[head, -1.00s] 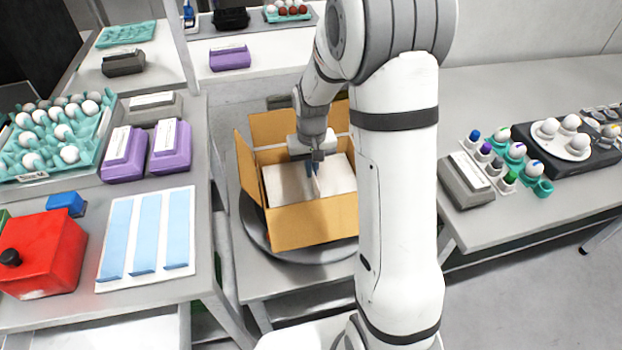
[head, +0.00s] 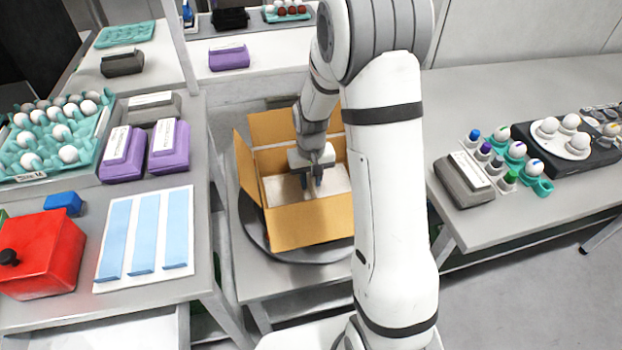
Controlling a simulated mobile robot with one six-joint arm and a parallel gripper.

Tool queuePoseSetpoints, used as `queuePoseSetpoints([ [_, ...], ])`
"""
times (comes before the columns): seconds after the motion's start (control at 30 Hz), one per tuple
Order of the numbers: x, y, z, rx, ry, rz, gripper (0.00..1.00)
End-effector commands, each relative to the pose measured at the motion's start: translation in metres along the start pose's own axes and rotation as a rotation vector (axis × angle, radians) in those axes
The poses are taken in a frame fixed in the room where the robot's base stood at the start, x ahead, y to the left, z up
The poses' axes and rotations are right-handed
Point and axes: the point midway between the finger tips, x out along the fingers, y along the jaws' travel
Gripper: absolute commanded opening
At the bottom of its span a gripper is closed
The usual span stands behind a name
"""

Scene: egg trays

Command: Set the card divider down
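The card divider (head: 283,190) looks like a pale, off-white sheet lying roughly flat inside an open cardboard box (head: 312,222). Its middle is partly hidden by my gripper. My gripper (head: 312,183) points down into the box, just over the sheet. Its two dark blue fingertips stand apart with nothing visible between them. Whether the fingertips touch the sheet cannot be told. What lies under the sheet is hidden.
The box has raised flaps and sits on a round grey turntable (head: 262,240). The left table holds a teal egg tray (head: 88,128), purple blocks (head: 170,150), a red box (head: 42,255) and blue strips (head: 147,235). The right table holds a white egg plate (head: 565,148).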

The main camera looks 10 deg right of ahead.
Motion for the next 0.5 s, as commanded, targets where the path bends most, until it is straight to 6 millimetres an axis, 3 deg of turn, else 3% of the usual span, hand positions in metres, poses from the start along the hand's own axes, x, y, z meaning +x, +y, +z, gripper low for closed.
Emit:
queuePoseSetpoints([
  [0.33, -0.009, 0.0, -0.001, -0.001, 0.002, 0.0, 0.25],
  [0.5, -0.041, -0.001, -0.001, -0.001, 0.005, 0.0, 0.25],
])
